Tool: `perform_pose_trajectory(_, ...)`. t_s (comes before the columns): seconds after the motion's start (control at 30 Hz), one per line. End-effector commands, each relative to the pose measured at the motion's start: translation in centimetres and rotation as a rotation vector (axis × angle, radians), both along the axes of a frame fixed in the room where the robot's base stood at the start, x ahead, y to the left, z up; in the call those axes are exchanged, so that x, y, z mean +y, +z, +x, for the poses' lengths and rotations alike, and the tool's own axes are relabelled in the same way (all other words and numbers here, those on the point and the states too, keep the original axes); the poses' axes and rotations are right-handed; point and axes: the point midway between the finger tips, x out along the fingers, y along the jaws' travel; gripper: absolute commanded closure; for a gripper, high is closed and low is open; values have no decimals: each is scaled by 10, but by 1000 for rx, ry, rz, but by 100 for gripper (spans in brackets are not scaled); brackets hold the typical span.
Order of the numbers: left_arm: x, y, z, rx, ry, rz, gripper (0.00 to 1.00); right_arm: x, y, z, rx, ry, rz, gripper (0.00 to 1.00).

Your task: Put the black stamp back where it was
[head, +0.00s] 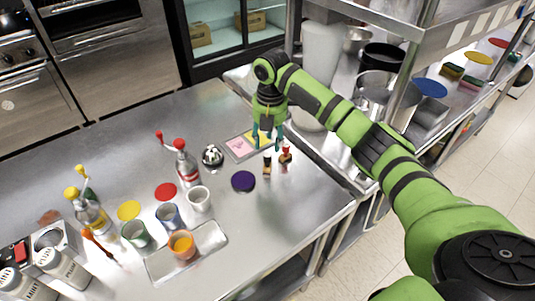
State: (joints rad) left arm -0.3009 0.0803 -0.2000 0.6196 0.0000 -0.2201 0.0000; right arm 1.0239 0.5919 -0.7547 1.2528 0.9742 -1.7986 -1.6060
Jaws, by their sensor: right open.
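Two small stamps stand upright side by side on the steel counter near its right edge. The black stamp (267,164), dark with a lighter band, is the left one; the red stamp (286,155) is just to its right. My right gripper (267,147) points down with its fingers apart, in the picture just above the black stamp. It looks empty, and I cannot tell its exact height or whether it touches a stamp. My left gripper is not in view.
A tray with pink and yellow pads (240,148) lies behind the stamps, partly covered by my gripper. A dark purple disc (243,181) lies to the left. Cups, a metal tray (158,268) and bottles (187,165) fill the left and front. The front right counter is clear.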

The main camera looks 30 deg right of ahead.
Motion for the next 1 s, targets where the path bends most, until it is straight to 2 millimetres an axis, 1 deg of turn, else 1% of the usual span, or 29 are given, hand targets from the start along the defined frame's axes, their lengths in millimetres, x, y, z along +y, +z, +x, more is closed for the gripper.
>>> perform_pose_trajectory(0.03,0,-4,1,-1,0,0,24,-1,9,0,-4,0,-1,54)
perform_pose_trajectory(0.1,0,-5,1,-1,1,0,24,0,20,0,-2,0,1,54)
perform_pose_trajectory(0.2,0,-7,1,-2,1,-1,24,-1,32,-1,-1,0,0,54)
perform_pose_trajectory(0.3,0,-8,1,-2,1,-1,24,-1,38,-2,0,0,0,54)
perform_pose_trajectory(0.47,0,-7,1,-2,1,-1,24,-1,41,-2,1,0,0,54)
perform_pose_trajectory(1.0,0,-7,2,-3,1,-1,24,-1,40,-2,1,0,0,54)
